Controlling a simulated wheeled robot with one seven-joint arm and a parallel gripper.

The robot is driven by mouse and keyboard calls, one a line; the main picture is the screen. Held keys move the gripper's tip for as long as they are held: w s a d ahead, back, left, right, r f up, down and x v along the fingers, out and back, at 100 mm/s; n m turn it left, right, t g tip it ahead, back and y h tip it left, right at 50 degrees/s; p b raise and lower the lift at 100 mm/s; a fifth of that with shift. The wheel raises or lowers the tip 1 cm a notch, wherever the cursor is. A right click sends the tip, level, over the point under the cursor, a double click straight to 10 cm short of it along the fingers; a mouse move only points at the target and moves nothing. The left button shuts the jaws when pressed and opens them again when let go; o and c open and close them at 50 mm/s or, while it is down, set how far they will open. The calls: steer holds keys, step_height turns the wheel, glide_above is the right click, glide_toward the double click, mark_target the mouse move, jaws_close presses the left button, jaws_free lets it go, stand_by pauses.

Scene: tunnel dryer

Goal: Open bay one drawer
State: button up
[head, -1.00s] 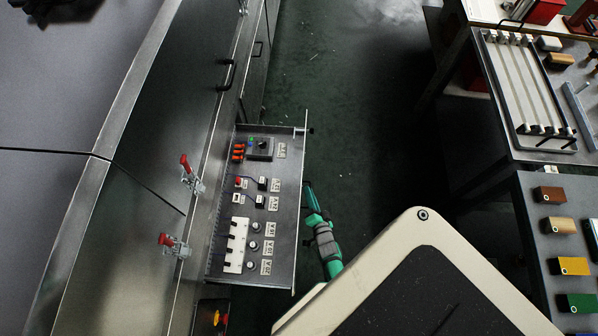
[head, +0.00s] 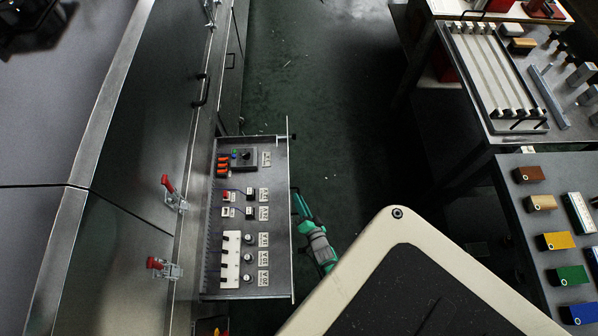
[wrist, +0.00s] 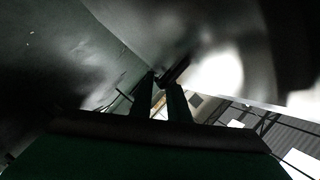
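The bay one drawer (head: 210,268) is pulled out from the steel dryer cabinet in the head view. It is an open-topped tray with switches, orange connectors, a white block and labels inside. My gripper (head: 296,194), teal with grey, is at the outer side of its front panel. In the wrist view my gripper's two fingers (wrist: 162,82) stand a small gap apart, with a dark bar (wrist: 178,70), seemingly the drawer handle, at their tips. They appear shut on it, though the contact is dark and the handle is hidden in the head view.
Two red-handled latches (head: 168,190) (head: 160,265) and a black door handle (head: 201,90) are on the cabinet. At right, a bench (head: 480,140) carries a rack, and a nearer dark surface (head: 516,222) carries coloured blocks. Dark floor (head: 330,110) lies clear between.

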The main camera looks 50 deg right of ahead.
steer(key=v, duration=1)
steer(key=shift+s, duration=0.15)
steer(key=s+a+r+n+y, duration=0.3)
steer(key=a+r+n, duration=0.5)
steer(key=a+r, duration=0.5)
steer(key=s+a+r+n+t+y, duration=0.1)
steer(key=s+a+r+n+y, duration=0.2)
steer(key=a+r+n, duration=0.5)
steer(key=a+r, duration=0.3)
steer(key=r, duration=0.3)
steer(key=a+r, duration=0.3)
steer(key=r, duration=0.4)
steer(key=shift+s+r+n+t+y, duration=0.25)
steer(key=shift+s+n+t+y, duration=0.05)
steer(key=shift+s+y, duration=0.1)
steer(key=shift+a, duration=0.2)
